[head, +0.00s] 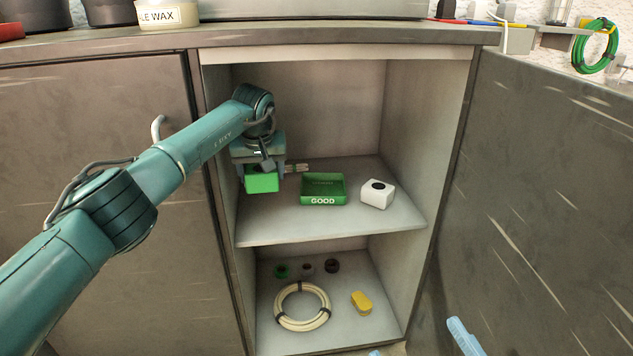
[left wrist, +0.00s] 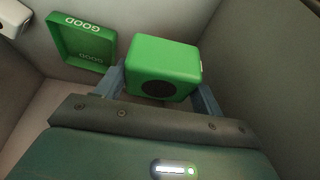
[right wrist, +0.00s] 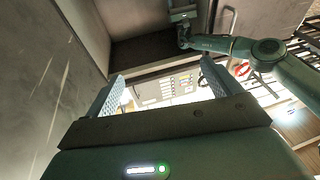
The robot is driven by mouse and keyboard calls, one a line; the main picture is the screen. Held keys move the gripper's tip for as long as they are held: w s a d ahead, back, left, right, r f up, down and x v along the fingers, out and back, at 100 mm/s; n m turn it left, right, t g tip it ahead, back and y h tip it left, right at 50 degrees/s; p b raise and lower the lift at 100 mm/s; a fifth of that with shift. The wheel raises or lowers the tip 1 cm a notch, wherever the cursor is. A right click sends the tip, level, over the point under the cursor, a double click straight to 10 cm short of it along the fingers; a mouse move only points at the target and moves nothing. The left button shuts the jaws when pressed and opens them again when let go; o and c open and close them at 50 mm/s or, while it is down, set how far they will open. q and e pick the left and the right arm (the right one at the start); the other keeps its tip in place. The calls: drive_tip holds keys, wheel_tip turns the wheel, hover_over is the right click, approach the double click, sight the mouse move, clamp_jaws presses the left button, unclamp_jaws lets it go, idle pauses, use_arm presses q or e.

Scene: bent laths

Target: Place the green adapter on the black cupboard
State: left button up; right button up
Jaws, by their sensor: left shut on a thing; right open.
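The green adapter (head: 262,181) is a green block inside the open dark cupboard (head: 222,220), at the left of its upper shelf. In the left wrist view the adapter (left wrist: 165,65) shows a round black face. My left gripper (head: 264,172) is shut on it, one finger on each side; the wrist view shows the gripper (left wrist: 163,95) too. I cannot tell whether the adapter touches the shelf. My right gripper (right wrist: 160,85) is open and empty, outside the cupboard; a light-blue fingertip shows at the bottom right of the head view.
On the upper shelf are a green tray marked GOOD (head: 323,200) and a white block (head: 377,194). The lower shelf holds a cable coil (head: 302,326), a yellow item (head: 361,303) and small rolls. The open door (head: 545,200) stands at the right.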

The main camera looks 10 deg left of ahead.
sight(263, 183)
use_arm(q)
drive_tip(key=shift+w+f, duration=0.15)
drive_tip(key=shift+f, duration=0.05)
wheel_tip(263, 183, down, 3)
drive_tip(key=shift+r+b, duration=0.1)
drive_tip(key=shift+b, duration=0.65)
wheel_tip(263, 183, down, 3)
drive_tip(key=shift+r+b, duration=0.15)
drive_tip(key=shift+b, duration=0.4)
wheel_tip(263, 183, down, 4)
drive_tip(key=shift+b, duration=0.85)
use_arm(e)
drive_tip(key=r+n+t+y, duration=0.1)
drive_tip(key=r, duration=0.1)
drive_tip(key=w+r+n+t+y, duration=0.1)
drive_tip(key=r+y, duration=0.1)
drive_tip(key=shift+w+d+n, duration=0.1)
drive_tip(key=shift+w+n, duration=0.05)
drive_tip(key=shift+n, duration=0.25)
use_arm(q)
drive_tip(key=o, duration=1)
drive_tip(key=shift+o, duration=0.2)
